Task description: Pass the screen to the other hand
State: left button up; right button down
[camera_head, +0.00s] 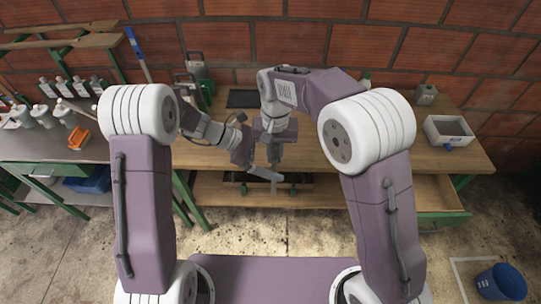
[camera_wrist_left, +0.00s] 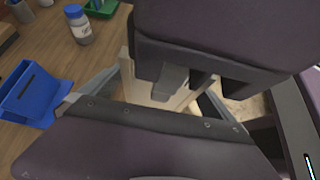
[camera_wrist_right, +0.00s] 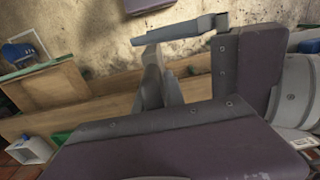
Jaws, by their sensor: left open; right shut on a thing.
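My right gripper (camera_head: 274,160) points down in front of the bench in the head view. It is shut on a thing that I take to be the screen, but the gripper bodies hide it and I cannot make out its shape. My left gripper (camera_head: 265,173) is open close beside it, its fingers reaching across to the right near the right fingertips. In the left wrist view the right gripper (camera_wrist_left: 172,82) sits between the spread left fingers. In the right wrist view the left gripper's grey finger (camera_wrist_right: 180,30) passes just beyond the right fingers (camera_wrist_right: 158,88).
The wooden bench (camera_head: 448,160) stands behind the grippers, with an open drawer (camera_head: 430,192) below at right. A dark flat panel (camera_head: 243,98) and a white box (camera_head: 448,131) lie on it. Bottles (camera_head: 62,86) stand at left. A blue bin (camera_head: 500,282) is on the floor.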

pick_arm(q)
jog(key=c, duration=1.3)
jog(key=shift+c, duration=1.3)
pick_arm(e)
jog(key=c, duration=1.7)
grip_release()
jog(key=o, duration=0.4)
notch_tip(320, 180, up, 12)
jog(key=shift+t, duration=0.6)
jog(key=s+d+f, duration=0.4)
jog(key=d+f, duration=0.1)
jog(key=d, duration=0.1)
jog(key=s+d+f, duration=0.5)
jog(key=d+f, duration=0.1)
jog(key=s+d+f, duration=0.5)
jog(key=f, duration=0.1)
jog(key=shift+s+d, duration=0.2)
jog(key=shift+d, duration=0.2)
